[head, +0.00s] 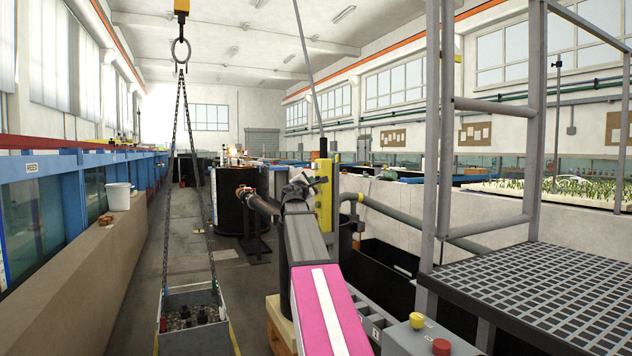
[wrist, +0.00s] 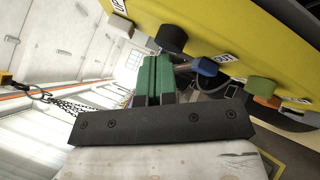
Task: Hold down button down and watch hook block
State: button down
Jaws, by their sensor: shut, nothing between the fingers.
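The yellow hook block (head: 181,6) is at the top left of the head view, cut off by the frame edge. A dark ring (head: 180,52) hangs under it. The yellow pendant (head: 324,196) hangs upright beside my gripper (head: 306,186). In the wrist view the pendant (wrist: 235,35) crosses the top right, with a white button (wrist: 119,26) by an "UP" label, a black button (wrist: 172,39), a blue button (wrist: 205,66) and others. My gripper (wrist: 154,62) is shut and empty, its green fingertips close to the black button. I cannot tell whether they touch it.
Chains run from the ring to a grey box (head: 190,293) of stones low on the left. A grey metal platform (head: 560,290) stands at right. A red button (head: 441,346) and a yellow one (head: 417,320) sit on a grey box in front. The aisle floor (head: 190,225) is clear further back.

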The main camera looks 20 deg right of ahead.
jog(key=shift+d, duration=0.4)
dwell(0.3)
jog(key=shift+a, duration=0.1)
dwell(1.1)
jog(key=shift+a, duration=0.95)
jog(key=a, duration=0.5)
jog(key=shift+s, duration=0.15)
dwell(1.1)
